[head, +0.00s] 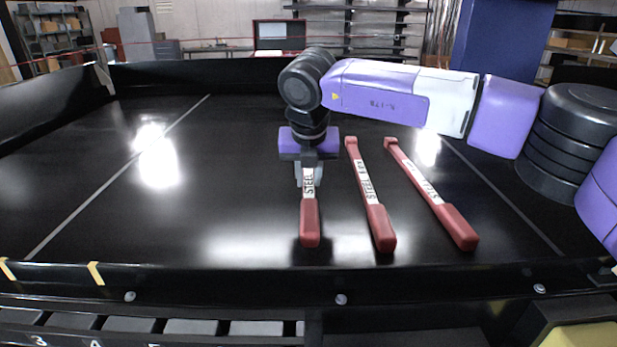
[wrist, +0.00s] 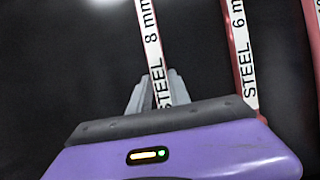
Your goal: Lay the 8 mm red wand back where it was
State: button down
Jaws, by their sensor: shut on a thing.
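The 8 mm red wand (head: 310,222) has a white label reading STEEL and lies at or just above the black belt, its thick handle toward the front edge. My gripper (head: 308,182) points down and is shut on it at the label. In the wrist view the grey fingers (wrist: 157,92) close around the label of the 8 mm wand (wrist: 152,40). The wand's far end is hidden by my gripper. I cannot tell whether the wand touches the belt.
A second red wand (head: 381,228), labelled 6 mm in the wrist view (wrist: 238,50), lies just right. A third red wand (head: 458,226) lies slanted farther right. The belt (head: 170,225) is clear to the left. A black rail (head: 220,278) runs along the front.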

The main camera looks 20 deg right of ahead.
jog(key=shift+f, duration=0.45)
jog(key=c, duration=1.2)
grip_release()
jog(key=shift+f, duration=0.1)
jog(key=b+v, duration=0.3)
jog(key=v, duration=0.9)
